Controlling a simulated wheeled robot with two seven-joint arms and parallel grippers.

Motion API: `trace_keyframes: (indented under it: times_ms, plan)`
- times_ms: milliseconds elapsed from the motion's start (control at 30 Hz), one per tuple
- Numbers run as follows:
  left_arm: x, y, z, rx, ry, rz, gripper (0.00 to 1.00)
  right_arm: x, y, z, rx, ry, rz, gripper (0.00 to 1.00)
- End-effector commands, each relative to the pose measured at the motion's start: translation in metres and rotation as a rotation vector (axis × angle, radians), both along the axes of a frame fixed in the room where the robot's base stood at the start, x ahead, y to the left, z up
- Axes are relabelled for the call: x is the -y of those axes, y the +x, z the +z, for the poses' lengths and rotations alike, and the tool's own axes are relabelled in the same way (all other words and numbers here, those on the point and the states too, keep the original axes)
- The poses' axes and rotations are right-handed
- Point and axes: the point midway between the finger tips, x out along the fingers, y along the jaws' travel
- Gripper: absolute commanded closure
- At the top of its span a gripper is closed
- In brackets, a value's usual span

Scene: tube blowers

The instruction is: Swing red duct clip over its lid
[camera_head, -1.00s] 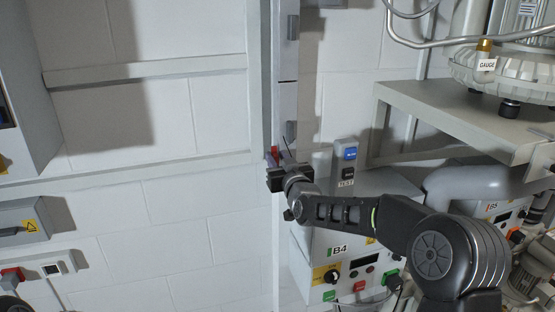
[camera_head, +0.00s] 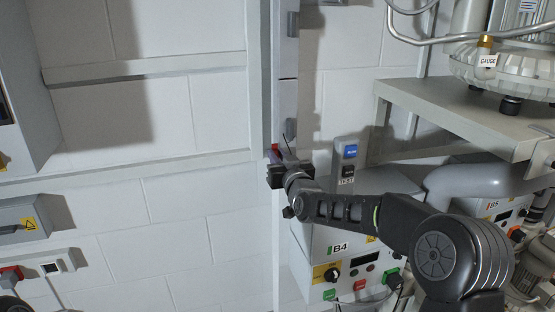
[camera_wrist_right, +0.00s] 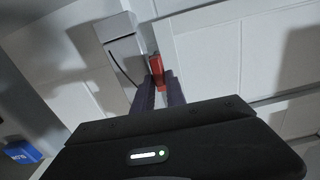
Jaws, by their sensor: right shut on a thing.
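The red duct clip (camera_wrist_right: 156,69) shows between the fingertips of my right gripper (camera_wrist_right: 158,84) in the right wrist view. The gripper is shut on it. In the head view a small bit of red clip (camera_head: 275,149) shows just beyond my right gripper (camera_head: 278,160), at the grey vertical duct (camera_head: 286,100); the gripper hides most of it. In the wrist view a pale duct part (camera_wrist_right: 124,48) lies just left of the clip. I cannot tell which surface is the lid. My left gripper is not in view.
The B4 blower box (camera_head: 340,262) stands below my right forearm. A blue-labelled TEST switch (camera_head: 347,160) is right of the gripper. A metal shelf (camera_head: 450,112) carries a pump at upper right. The white wall left of the duct is open.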

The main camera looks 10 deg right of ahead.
Motion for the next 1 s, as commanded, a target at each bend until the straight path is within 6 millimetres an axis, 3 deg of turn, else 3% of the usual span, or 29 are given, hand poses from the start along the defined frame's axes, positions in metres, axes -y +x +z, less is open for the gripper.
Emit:
trace_keyframes:
  times_ms: [367,1000]
  plan:
    - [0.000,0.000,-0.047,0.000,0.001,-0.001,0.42,0.006,0.000,-0.007,-0.012,0.229,-0.001,1.00]
    - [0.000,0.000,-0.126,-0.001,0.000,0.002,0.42,0.019,0.001,-0.015,-0.052,0.830,0.000,1.00]
